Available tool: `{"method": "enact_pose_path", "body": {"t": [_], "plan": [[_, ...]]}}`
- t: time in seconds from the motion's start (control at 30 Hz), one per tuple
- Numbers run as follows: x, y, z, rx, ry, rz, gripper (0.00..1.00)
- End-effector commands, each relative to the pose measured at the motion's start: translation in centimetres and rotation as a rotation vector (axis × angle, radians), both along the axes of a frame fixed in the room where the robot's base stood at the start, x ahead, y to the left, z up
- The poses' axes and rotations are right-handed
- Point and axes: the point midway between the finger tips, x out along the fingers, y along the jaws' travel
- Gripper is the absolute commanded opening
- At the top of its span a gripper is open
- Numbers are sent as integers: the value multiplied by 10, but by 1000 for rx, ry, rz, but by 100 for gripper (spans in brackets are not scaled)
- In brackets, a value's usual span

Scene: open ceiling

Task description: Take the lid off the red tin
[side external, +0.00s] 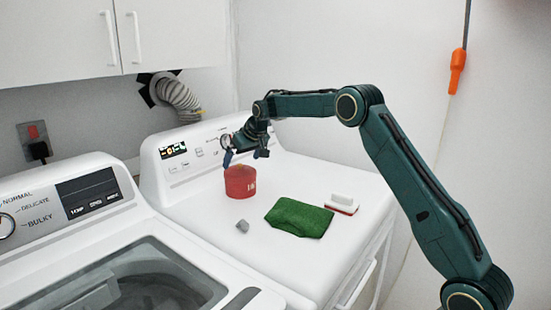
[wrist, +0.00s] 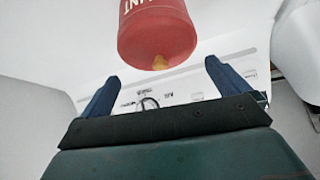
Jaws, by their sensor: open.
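The red tin (side external: 240,184) stands upright on the white dryer top, close to the control panel. In the wrist view the tin (wrist: 155,28) shows upside down, with pale lettering on its side. The lid's edge is not clear in either view. My gripper (side external: 245,156) is open and empty just above the tin, its blue fingers pointing down. In the wrist view the two fingers (wrist: 162,69) are wide apart with nothing between them.
A folded green cloth (side external: 298,218) and a red-and-white brush-like block (side external: 343,203) lie right of the tin. A small grey lump (side external: 242,226) lies in front. The control panel (side external: 188,153) rises behind. A washer (side external: 110,270) stands at left.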

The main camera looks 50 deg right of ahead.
Motion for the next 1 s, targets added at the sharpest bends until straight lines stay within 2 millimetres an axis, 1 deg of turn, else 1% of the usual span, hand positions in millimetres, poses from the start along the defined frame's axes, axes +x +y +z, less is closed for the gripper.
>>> {"method": "enact_pose_path", "body": {"t": [0.03,0.1,0.3,0.83,0.87,1.0], "plan": [[4,0,-6,0,2,0,100],[8,-1,-13,0,2,0,100],[15,-2,-25,0,2,-1,100],[16,-3,-26,-2,0,-1,100],[16,-3,-26,-1,1,-1,98],[16,-3,-26,-1,1,-1,71]]}}
